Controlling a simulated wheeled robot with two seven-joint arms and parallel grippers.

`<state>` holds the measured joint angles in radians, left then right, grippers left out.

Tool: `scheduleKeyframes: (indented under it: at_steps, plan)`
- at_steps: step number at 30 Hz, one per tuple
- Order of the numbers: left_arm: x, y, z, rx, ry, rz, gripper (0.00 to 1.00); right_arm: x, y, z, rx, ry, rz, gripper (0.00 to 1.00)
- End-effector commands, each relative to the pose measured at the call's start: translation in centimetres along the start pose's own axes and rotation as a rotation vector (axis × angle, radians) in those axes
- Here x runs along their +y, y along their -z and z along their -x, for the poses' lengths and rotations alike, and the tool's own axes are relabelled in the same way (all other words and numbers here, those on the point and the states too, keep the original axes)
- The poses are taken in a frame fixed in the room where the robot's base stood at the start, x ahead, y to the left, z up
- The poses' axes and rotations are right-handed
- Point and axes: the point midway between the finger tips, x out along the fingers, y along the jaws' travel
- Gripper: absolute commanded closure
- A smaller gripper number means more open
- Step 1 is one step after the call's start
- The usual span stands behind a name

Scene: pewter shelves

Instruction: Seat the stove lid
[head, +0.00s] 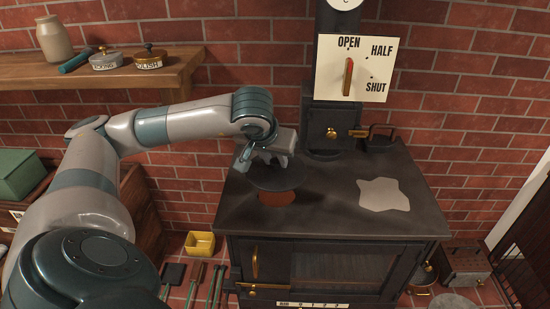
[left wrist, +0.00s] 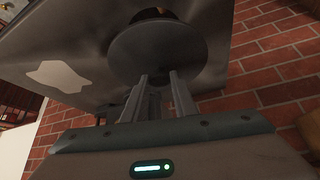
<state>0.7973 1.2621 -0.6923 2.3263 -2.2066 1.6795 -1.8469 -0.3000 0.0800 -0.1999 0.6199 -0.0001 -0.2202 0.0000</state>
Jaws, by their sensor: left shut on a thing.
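The stove lid (head: 274,180) is a dark round disc, held by my left gripper (head: 263,160) over the left part of the black stove top (head: 325,215). Below its near edge shows the reddish-orange stove hole (head: 277,198), which the lid partly covers. The lid looks apart from the top, but I cannot tell the gap exactly. In the left wrist view the lid (left wrist: 155,55) fills the upper middle, with the gripper fingers (left wrist: 162,95) at it and a bit of the hole (left wrist: 150,14) beyond. The grip point itself is hidden. My right gripper is not in view.
A pale irregular patch (head: 383,195) lies on the stove top's right. A dark flue with a damper plate (head: 353,68) rises behind. A wooden shelf (head: 110,76) with jars and tins is at upper left. A yellow box (head: 200,244) stands on the floor.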

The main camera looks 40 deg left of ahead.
Motion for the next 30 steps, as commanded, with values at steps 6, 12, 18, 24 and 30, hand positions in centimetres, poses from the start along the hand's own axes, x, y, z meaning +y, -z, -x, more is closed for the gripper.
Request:
scheduleKeyframes:
  at_steps: [6, 12, 18, 24, 30]
  plan:
    - [0.0, -0.1, -0.3, 0.004, -0.001, 0.001, 1.00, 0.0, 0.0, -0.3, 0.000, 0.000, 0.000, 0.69]
    - [0.0, -0.7, -1.2, 0.004, -0.001, 0.001, 1.00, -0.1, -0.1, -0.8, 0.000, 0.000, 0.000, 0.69]
    - [0.0, -1.5, -2.4, 0.003, 0.000, 0.001, 1.00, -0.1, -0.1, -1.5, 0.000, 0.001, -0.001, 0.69]
    - [0.0, -2.2, -3.6, 0.003, 0.000, 0.001, 1.00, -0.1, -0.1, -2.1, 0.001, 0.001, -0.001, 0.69]
    - [0.0, -3.0, -4.8, 0.005, -0.001, 0.001, 1.00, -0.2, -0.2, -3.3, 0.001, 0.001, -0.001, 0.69]
